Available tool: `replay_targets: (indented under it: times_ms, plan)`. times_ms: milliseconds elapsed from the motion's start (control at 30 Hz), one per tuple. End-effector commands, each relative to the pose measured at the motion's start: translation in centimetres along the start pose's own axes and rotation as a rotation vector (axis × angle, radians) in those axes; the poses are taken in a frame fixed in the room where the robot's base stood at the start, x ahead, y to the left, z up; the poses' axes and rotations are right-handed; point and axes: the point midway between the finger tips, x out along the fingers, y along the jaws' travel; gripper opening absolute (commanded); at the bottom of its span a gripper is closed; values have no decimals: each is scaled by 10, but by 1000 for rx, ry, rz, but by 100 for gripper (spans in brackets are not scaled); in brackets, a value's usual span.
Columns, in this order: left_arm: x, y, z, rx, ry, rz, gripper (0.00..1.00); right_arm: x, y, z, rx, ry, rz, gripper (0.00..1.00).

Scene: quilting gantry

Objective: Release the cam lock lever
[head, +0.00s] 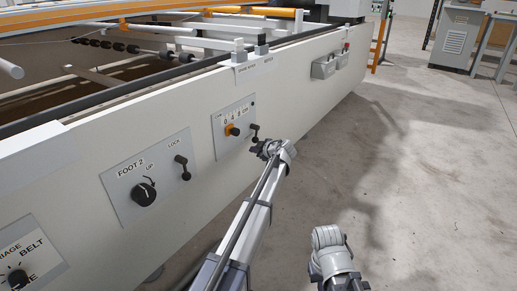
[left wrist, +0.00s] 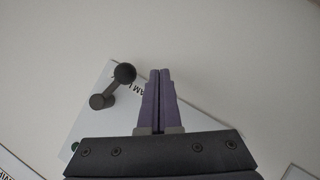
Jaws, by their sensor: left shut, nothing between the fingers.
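The cam lock lever (head: 254,132) is a short dark lever on a light panel on the side of the white machine beam. In the left wrist view the lever's ball knob (left wrist: 124,74) and its round pivot (left wrist: 100,101) stand on the panel, with part of a "CAM" label beside them. My left gripper (head: 264,148) is just below and right of the lever in the head view. In the left wrist view its purple fingers (left wrist: 160,72) are shut together and empty, to the right of the knob with a small gap. My right gripper's fingers are not visible.
The lever's panel also has an orange knob (head: 233,130). A FOOT 2 panel (head: 147,178) with a dial and a similar dark LOCK lever (head: 183,167) is to the left. Open concrete floor (head: 420,180) lies right of the beam.

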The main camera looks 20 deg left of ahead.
Motion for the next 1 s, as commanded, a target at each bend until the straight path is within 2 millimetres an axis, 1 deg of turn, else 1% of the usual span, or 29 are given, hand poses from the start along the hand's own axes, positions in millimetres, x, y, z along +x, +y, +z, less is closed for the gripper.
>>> replay_targets:
  times_ms: [33,67,100,167,400,533,667,1000]
  plan:
    - [-3,-10,-7,-1,0,-1,0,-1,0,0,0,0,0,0]
    - [-3,-14,-11,-1,0,-1,0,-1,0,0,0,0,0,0]
    - [-8,-17,-11,0,-1,1,0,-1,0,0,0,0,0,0]
    - [-19,-21,-7,2,-2,2,0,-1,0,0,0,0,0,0]
    - [-64,-44,2,2,-2,3,0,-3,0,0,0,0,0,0]
    - [-82,-53,6,2,-1,1,0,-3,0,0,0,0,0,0]
    - [-89,-56,8,1,-1,2,0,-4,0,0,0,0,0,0]
    - [-91,-56,8,8,-3,-2,0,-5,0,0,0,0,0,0]
